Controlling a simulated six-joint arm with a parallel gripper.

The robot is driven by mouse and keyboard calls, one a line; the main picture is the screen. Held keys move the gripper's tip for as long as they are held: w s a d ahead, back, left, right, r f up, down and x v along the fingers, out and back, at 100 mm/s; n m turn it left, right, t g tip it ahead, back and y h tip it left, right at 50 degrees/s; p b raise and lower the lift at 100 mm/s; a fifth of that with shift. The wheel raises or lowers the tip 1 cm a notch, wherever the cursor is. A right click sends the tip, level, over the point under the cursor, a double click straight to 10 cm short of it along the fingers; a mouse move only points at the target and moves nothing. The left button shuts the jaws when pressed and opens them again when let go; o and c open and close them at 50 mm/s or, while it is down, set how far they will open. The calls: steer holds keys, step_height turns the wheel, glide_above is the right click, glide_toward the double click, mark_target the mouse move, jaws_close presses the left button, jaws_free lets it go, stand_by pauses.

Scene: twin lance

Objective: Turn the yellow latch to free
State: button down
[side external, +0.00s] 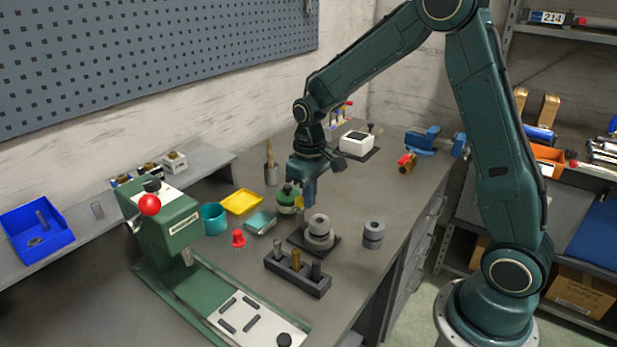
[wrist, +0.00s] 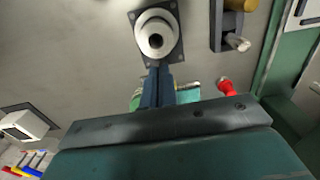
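My gripper (side external: 310,203) points down above the middle of the bench, beside a green round container (side external: 287,200). In the wrist view its two blue fingers (wrist: 157,72) lie together, with nothing visible between them. I cannot clearly identify a yellow latch. The press has a red ball knob (side external: 150,204).
A grey spool on a dark plate (side external: 319,233) stands close in front of my gripper. A peg block (side external: 297,273), stacked grey rings (side external: 373,235), a red piece (side external: 238,239), a teal cup (side external: 213,218) and a yellow tray (side external: 241,202) stand nearby. The bench's right front is clear.

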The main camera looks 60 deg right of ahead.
steer(key=shift+s, duration=0.3)
steer(key=shift+r, duration=0.2)
step_height(320, 180, up, 6)
steer(key=shift+f, duration=0.15)
stand_by(0.6)
steer(key=s+a+r+t, duration=0.2)
steer(key=s+r, duration=0.3)
steer(key=s, duration=0.6)
steer(key=s+a+r+t, duration=0.3)
steer(key=s+r, duration=0.2)
steer(key=s, duration=0.6)
steer(key=shift+s+r+t, duration=0.2)
steer(key=shift+t, duration=0.1)
